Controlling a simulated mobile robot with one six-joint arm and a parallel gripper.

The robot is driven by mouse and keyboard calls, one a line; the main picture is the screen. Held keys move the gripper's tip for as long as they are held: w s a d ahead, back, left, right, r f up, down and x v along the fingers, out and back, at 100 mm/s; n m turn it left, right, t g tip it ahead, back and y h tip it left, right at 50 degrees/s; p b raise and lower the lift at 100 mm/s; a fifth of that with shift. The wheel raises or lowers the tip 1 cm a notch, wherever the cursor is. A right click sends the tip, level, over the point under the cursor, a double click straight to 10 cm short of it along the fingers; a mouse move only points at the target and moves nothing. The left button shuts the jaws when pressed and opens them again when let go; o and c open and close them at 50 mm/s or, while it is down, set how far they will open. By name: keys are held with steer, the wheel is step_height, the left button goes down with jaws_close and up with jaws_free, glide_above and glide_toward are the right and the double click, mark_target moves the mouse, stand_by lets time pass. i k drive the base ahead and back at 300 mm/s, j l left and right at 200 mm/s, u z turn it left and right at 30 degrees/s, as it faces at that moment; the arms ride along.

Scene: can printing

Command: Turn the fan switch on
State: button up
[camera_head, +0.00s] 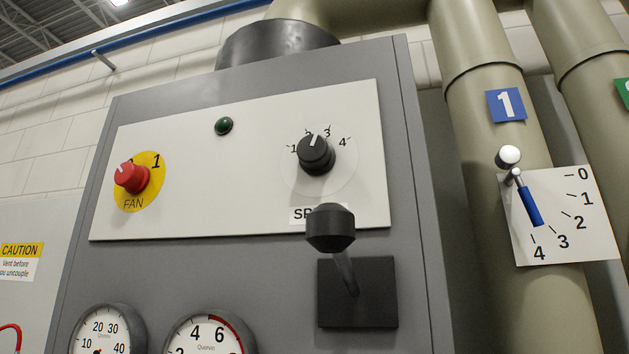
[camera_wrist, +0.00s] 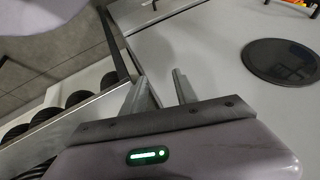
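The fan switch is a red knob (camera_head: 131,178) on a yellow disc (camera_head: 152,188) marked FAN, at the left of a white panel (camera_head: 240,200) in the head view. A 1 is printed at the disc's upper right; the knob partly hides the other marking. The knob's pale mark is at its upper left, away from the 1. My gripper (camera_wrist: 160,77) shows only in the wrist view, its two fingers apart with nothing between them. It is not near the knob in either view.
The panel also holds a green lamp (camera_head: 224,126) and a black speed knob (camera_head: 316,154). A black-headed lever (camera_head: 331,228) juts out below it. Gauges (camera_head: 108,335) sit lower left. A blue-handled valve (camera_head: 528,204) is on the pipe. A dark disc (camera_wrist: 283,61) lies on a pale surface.

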mark_target(128, 176)
steer(key=u, duration=1.4)
